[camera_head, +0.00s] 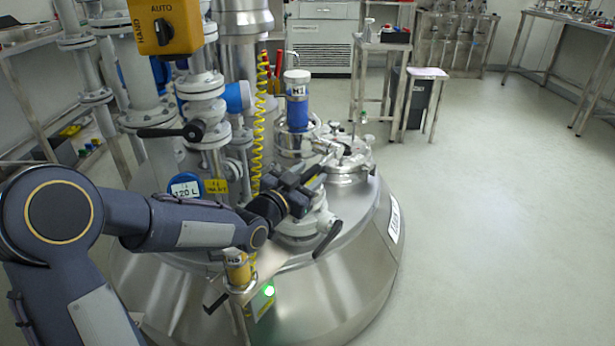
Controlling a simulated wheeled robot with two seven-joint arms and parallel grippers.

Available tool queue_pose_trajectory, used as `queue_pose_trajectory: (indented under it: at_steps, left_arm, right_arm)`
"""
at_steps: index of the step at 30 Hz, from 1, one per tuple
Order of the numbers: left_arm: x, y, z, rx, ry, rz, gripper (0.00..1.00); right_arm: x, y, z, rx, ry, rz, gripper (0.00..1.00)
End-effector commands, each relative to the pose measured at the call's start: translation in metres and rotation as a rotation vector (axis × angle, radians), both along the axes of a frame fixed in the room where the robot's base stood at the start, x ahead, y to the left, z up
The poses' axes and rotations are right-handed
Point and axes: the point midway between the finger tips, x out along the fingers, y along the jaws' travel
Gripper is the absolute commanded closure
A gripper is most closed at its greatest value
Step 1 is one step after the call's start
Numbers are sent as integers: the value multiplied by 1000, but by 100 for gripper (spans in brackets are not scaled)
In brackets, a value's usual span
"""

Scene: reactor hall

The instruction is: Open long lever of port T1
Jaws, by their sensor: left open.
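My left gripper (312,184) reaches in from the left over the top of the steel reactor vessel (345,285). It is open, close to the metal fittings behind it; whether it touches them I cannot tell. Below it is a pale round port (303,225) on the vessel lid, partly hidden by the gripper. A dark lever (327,239) slants down at that port's right side. Another black handle (172,131) sticks out left from the pipe valve. I cannot read a T1 label on any port. My right gripper is not in view.
A blue cylinder marked H1 (298,113) and a round hatch (350,165) stand behind the gripper. A yellow coiled hose (258,130) and vertical pipes (203,110) rise at the left. A yellow AUTO/HAND box (165,25) hangs above. The floor (490,220) at right is clear.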

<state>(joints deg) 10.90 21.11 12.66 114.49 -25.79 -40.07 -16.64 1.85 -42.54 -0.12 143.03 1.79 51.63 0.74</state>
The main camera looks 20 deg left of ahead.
Motion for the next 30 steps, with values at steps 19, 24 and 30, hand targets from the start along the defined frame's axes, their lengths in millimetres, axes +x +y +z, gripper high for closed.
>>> queue_pose_trajectory:
  at_steps: [19,24,30]
  left_arm:
    - [0,0,0,0,1,0,100]
    - [-1,0,4,4,13,0,100]
    - [0,0,19,28,80,0,100]
  right_arm:
    - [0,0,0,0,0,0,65]
    - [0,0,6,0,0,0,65]
    - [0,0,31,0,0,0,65]
